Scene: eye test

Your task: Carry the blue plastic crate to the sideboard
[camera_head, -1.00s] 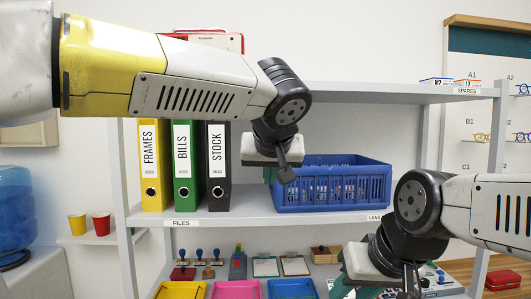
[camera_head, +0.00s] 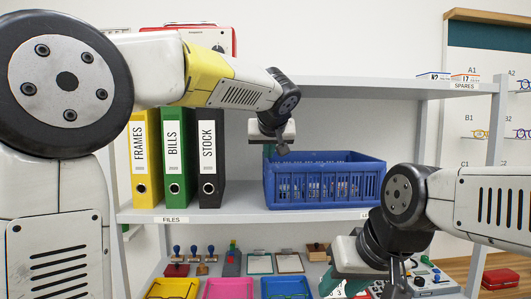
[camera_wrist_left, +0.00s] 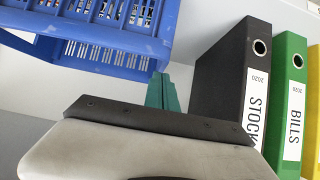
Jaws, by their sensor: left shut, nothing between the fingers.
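The blue plastic crate (camera_head: 325,192) stands upright on the middle shelf, right of the binders, with small pale items inside. It also shows in the left wrist view (camera_wrist_left: 152,46). My left gripper (camera_head: 268,151) is at the crate's left end, near the rim; its green fingers (camera_wrist_left: 163,92) are shut and empty, between the crate and the black binder. I cannot tell whether they touch the crate. My right gripper (camera_head: 337,288) is low in front of the shelf, below the crate; its fingertips are cut off by the picture's edge. No sideboard is recognisable.
A black binder (camera_head: 210,185), a green binder (camera_head: 176,190) and a yellow binder (camera_head: 146,190) stand left of the crate. The upper shelf (camera_head: 370,83) runs above it. Stamps, clipboards and coloured trays (camera_head: 230,289) fill the lower shelf. Bare shelf lies between black binder and crate.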

